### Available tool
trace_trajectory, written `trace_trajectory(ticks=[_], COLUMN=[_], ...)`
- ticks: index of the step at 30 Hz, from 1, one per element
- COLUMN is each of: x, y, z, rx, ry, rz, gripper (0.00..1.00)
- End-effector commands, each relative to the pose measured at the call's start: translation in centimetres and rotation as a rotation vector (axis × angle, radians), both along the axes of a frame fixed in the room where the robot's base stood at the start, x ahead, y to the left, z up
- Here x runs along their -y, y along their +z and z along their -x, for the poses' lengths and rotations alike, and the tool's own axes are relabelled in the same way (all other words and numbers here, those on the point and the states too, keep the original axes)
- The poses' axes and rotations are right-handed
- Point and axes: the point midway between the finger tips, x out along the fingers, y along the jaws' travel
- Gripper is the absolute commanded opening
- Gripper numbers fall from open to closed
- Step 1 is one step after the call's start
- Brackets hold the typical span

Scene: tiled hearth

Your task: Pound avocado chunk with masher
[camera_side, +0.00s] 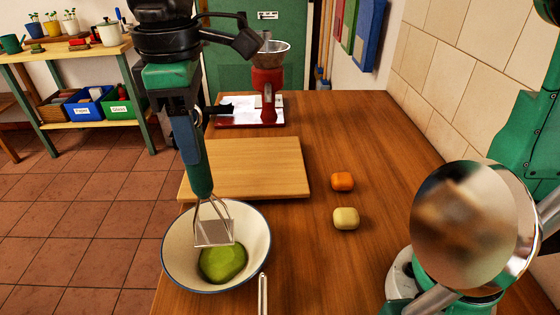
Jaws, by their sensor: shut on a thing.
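A green avocado chunk (223,264) lies in a white bowl (180,255) with a dark blue rim, at the front left of the table. The masher (200,178) has a green and blue handle and a wire head with a flat plate. My gripper (188,118) is shut on the top of the masher's handle and holds it roughly upright. The masher's plate is inside the bowl's outline, just behind and over the upper edge of the chunk. I cannot tell whether the plate touches the chunk.
A wooden board (255,165) lies behind the bowl. An orange block (342,182) and a pale yellow block (345,218) sit to the right. A red device with a metal bowl (267,85) stands at the back. A thin metal handle (262,295) is beside the bowl. The table's middle right is clear.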

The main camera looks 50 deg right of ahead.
Motion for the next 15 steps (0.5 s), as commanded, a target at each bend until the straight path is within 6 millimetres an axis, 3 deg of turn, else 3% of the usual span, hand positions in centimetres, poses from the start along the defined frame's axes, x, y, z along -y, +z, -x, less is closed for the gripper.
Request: trace_trajectory(ticks=[15], x=[0.0], y=[4.5], z=[0.0], rx=[0.0], ry=[0.0], rz=[0.0], gripper=[0.0])
